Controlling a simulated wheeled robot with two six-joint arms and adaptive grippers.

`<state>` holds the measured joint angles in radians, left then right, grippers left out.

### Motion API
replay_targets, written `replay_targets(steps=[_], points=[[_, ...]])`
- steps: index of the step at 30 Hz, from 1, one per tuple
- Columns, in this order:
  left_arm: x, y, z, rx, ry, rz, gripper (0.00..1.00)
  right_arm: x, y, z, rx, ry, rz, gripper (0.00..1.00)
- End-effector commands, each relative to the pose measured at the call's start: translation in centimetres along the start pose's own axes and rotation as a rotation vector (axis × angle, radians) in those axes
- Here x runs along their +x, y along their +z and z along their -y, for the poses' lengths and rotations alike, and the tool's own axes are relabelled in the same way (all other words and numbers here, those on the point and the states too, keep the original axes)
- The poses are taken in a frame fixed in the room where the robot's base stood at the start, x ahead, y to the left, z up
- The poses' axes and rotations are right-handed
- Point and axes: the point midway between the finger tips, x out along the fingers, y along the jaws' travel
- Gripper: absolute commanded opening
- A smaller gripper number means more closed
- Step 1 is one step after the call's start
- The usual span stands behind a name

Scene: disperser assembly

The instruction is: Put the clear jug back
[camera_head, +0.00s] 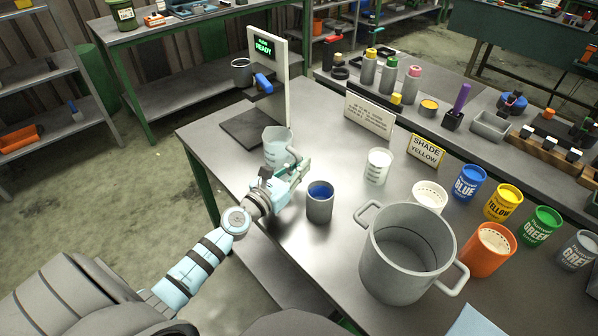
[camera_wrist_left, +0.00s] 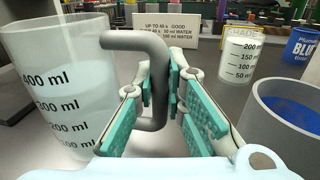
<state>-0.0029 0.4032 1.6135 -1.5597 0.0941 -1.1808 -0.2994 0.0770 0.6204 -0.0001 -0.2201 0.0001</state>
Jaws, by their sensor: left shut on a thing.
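The clear jug (camera_head: 276,146) with ml marks stands upright near the left edge of the table, in front of the dark plate of the machine. It also shows at the left of the left wrist view (camera_wrist_left: 56,90). My left gripper (camera_head: 290,180) is shut on its grey handle (camera_wrist_left: 150,60), with teal pads on both sides of it. I cannot tell if the jug's base touches the table. My right gripper is not in view.
A grey cup with blue liquid (camera_head: 319,205) stands close right of my left gripper. A white measuring beaker (camera_head: 378,166) is behind it. A large grey pot (camera_head: 380,275) and several paint cans are at the right. The machine (camera_head: 280,80) with a READY screen stands behind.

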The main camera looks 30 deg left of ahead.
Motion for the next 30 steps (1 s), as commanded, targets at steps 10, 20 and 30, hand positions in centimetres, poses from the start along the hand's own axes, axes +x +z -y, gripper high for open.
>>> replay_targets(steps=[10, 20, 30], points=[[0.0, -0.2, 0.0, 0.000, 0.000, 0.000, 0.22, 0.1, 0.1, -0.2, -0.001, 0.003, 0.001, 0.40], [0.0, -0.1, 0.0, 0.000, 0.000, 0.000, 0.31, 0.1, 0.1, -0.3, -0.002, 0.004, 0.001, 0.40], [-4.8, 0.0, 0.0, 0.005, -0.003, -0.004, 0.31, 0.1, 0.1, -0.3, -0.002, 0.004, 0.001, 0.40]])
